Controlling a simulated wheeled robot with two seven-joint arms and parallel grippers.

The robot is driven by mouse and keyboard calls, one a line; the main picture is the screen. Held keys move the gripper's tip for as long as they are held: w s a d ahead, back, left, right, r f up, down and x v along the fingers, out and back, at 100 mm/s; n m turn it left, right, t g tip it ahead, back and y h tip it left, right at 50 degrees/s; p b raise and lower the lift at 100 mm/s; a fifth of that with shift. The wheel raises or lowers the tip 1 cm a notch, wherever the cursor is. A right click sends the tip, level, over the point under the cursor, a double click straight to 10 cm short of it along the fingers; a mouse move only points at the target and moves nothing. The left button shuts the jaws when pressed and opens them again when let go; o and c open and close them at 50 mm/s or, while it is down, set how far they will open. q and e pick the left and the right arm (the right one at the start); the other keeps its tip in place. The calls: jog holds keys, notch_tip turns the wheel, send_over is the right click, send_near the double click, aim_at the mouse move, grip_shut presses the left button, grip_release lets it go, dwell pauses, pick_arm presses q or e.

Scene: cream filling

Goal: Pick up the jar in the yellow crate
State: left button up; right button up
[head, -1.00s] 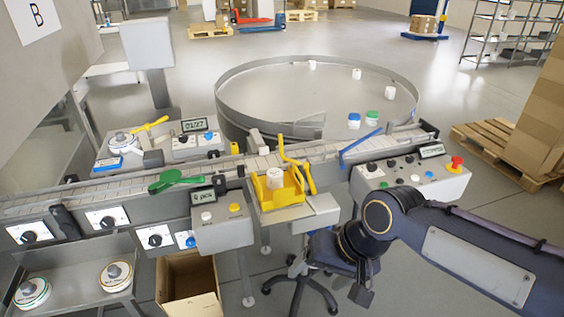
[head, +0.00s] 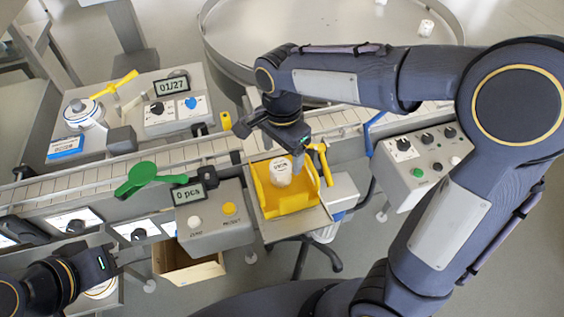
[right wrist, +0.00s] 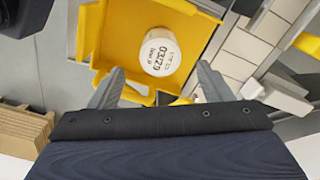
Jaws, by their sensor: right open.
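The white jar (head: 281,176) stands in the yellow crate (head: 293,206), near its back wall. In the right wrist view the jar (right wrist: 160,52) shows its round white top with dark print. The crate (right wrist: 120,38) surrounds it. My right gripper (head: 299,158) is over the back of the crate, just beside the jar in the head view. In the right wrist view its two fingers are apart and empty, and the jar shows between and beyond their tips. My left gripper (head: 128,263) is at the lower left, away from the crate; its jaw opening is unclear.
A conveyor (head: 90,187) runs behind the crate. A grey box with buttons (head: 215,222) stands left of the crate, a control panel (head: 420,165) to the right. A green paddle (head: 143,175) and yellow handle (head: 321,160) stick up nearby. A cardboard box (head: 190,268) is below.

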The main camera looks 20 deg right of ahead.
aim_at(280, 166)
jog(key=f, duration=0.6)
jog(key=shift+a+f, duration=0.1)
jog(key=shift+a, duration=0.1)
jog(key=shift+c, duration=0.4)
jog(key=c, duration=0.9)
jog(key=shift+c, duration=0.6)
